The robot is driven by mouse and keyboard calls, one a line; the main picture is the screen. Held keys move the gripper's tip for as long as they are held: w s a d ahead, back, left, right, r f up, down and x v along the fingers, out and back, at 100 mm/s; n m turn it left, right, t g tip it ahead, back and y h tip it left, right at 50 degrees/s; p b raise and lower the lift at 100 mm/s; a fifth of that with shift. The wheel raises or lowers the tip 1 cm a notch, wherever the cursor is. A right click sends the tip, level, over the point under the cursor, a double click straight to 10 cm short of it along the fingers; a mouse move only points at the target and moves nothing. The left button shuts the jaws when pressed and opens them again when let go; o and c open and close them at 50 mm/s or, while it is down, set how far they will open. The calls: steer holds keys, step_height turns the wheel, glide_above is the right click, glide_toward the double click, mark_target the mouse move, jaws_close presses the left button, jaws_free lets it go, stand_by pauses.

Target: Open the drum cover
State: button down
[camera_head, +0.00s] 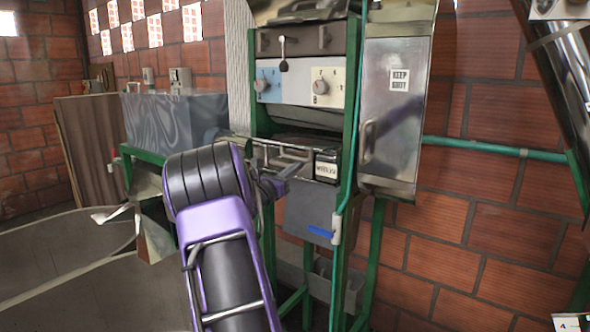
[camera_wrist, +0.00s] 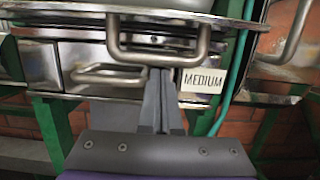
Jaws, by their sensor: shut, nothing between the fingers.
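A green-framed machine carries a dark curved drum part (camera_head: 308,118) below its dial panel. A bent metal bar handle (camera_head: 290,150) crosses in front of it and shows as a U-shape in the wrist view (camera_wrist: 118,45). I cannot tell for certain which part is the drum cover. My gripper (camera_wrist: 160,73) is shut and empty, its fingertips just below or in front of this handle; contact is unclear. In the head view my gripper is small and partly hidden by my arm. A metal panel marked KEEP SHUT (camera_head: 395,115), with its own handle (camera_head: 367,140), is at right.
A MEDIUM label (camera_wrist: 201,80) is right of my fingertips. A second bar handle (camera_wrist: 100,73) is to their left. A green hose (camera_wrist: 232,65) hangs close on the right. The dial panel (camera_head: 300,83) is above. A grey metal box (camera_head: 172,120) stands left, brick wall behind.

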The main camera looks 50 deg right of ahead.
mark_target(296, 157)
steer(key=r+p, duration=0.1)
steer(key=a+r+y, duration=0.1)
steer(key=shift+a+r+p, duration=0.2)
steer(key=shift+r+p, duration=0.15)
steer(key=shift+r, duration=0.05)
